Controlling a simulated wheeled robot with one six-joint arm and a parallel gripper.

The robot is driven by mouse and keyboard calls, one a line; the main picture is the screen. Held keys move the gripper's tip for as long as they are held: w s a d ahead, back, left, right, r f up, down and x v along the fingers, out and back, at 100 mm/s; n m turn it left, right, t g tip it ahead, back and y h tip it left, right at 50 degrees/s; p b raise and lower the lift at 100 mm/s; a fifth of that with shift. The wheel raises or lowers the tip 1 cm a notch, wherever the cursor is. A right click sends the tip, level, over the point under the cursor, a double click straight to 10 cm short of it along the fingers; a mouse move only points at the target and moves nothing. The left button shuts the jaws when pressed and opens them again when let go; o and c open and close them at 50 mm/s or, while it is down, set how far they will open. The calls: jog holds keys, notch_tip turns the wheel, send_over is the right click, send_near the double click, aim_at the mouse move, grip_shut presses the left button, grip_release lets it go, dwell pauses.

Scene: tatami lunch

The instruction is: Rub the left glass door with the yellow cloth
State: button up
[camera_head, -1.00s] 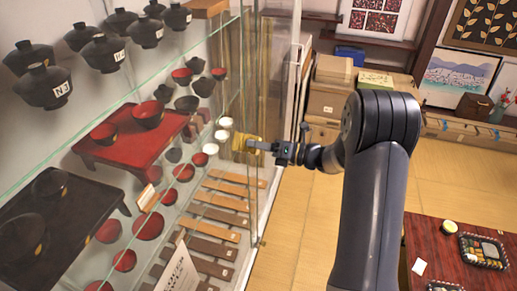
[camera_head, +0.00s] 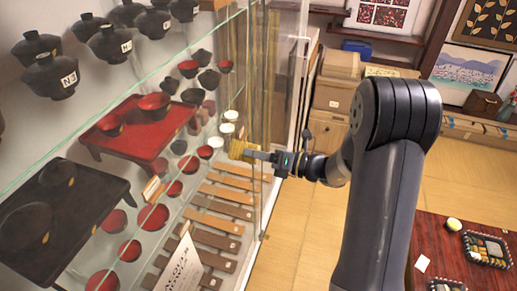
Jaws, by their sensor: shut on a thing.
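The yellow cloth (camera_head: 240,149) is a small bunched piece at the tip of my gripper (camera_head: 257,155). My gripper is shut on it, and its jaws point left. The cloth lies over the glass door (camera_head: 257,205) of the display cabinet, near the door's right side, at about mid-height. It looks to be at the glass, but I cannot tell whether it presses on it. The cloth's far side is hidden. Which pane is the left one is hard to tell through the clear glass.
Behind the glass stand black lidded bowls (camera_head: 56,77), a red tray table (camera_head: 128,150) and a dark tray table (camera_head: 85,213). Cardboard boxes (camera_head: 335,93) stand behind my arm. A dark red table (camera_head: 440,232) with lunch boxes is at lower right. Tatami floor lies between.

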aim_at(251, 163)
jog(key=shift+s+a, duration=0.35)
jog(key=shift+s, duration=0.5)
jog(key=shift+s+a, duration=0.35)
jog(key=shift+s, duration=0.5)
jog(key=shift+v, duration=3)
jog(key=shift+d, duration=0.1)
jog(key=v, duration=0.2)
jog(key=shift+s+d, duration=0.2)
jog(key=shift+d, duration=0.15)
